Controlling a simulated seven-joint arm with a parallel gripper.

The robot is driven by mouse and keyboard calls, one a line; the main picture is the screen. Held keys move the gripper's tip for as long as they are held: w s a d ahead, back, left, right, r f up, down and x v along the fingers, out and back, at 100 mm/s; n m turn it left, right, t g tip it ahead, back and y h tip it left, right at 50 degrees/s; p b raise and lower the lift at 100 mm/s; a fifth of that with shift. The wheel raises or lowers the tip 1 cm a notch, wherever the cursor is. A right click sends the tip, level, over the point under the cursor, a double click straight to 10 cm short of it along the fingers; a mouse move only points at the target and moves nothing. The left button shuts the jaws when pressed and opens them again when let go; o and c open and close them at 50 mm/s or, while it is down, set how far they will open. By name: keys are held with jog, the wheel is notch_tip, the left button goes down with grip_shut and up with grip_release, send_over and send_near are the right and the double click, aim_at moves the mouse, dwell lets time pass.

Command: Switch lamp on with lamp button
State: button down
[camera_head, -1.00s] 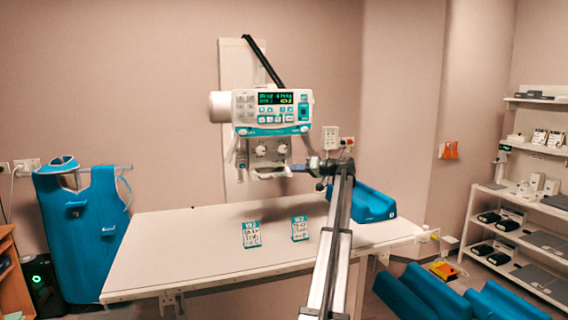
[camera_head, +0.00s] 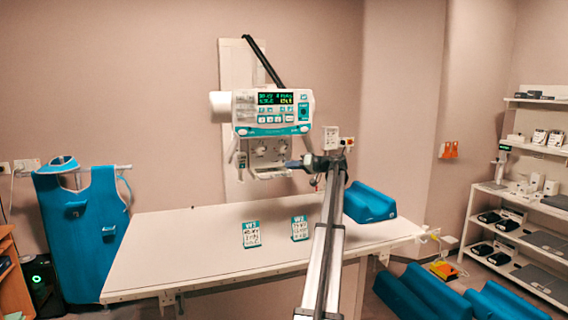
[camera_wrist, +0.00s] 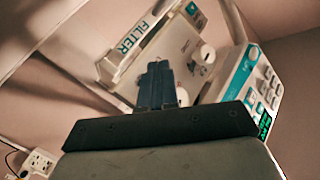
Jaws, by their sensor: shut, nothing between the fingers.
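The white X-ray lamp head (camera_head: 217,104) hangs above the table, with a display (camera_head: 275,98) and several buttons on its front panel (camera_head: 247,108). I cannot tell which control is the lamp button. Below the panel are two round knobs (camera_head: 261,151). My gripper (camera_head: 292,164) is at the lower right of the head, just below the knobs. In the wrist view my gripper (camera_wrist: 157,68) is shut and empty, pointing at the underside with the FILTER label (camera_wrist: 136,36). A knob (camera_wrist: 207,54) shows right of the fingers, and the button panel (camera_wrist: 262,85) farther right. Contact is unclear.
A white table (camera_head: 170,250) lies below, with two small cards (camera_head: 251,234) (camera_head: 299,228) and a blue wedge cushion (camera_head: 369,203) on it. A blue apron (camera_head: 88,225) hangs left. Shelves (camera_head: 535,150) stand right. A wall box (camera_head: 330,138) is behind my arm.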

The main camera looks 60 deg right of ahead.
jog(key=shift+w+d, duration=1.1)
dwell(1.3)
jog(key=shift+w+d, duration=0.3)
jog(key=shift+w+d, duration=0.25)
dwell(1.0)
jog(key=shift+s+a, duration=0.6)
dwell(0.5)
jog(key=shift+s+a, duration=1.75)
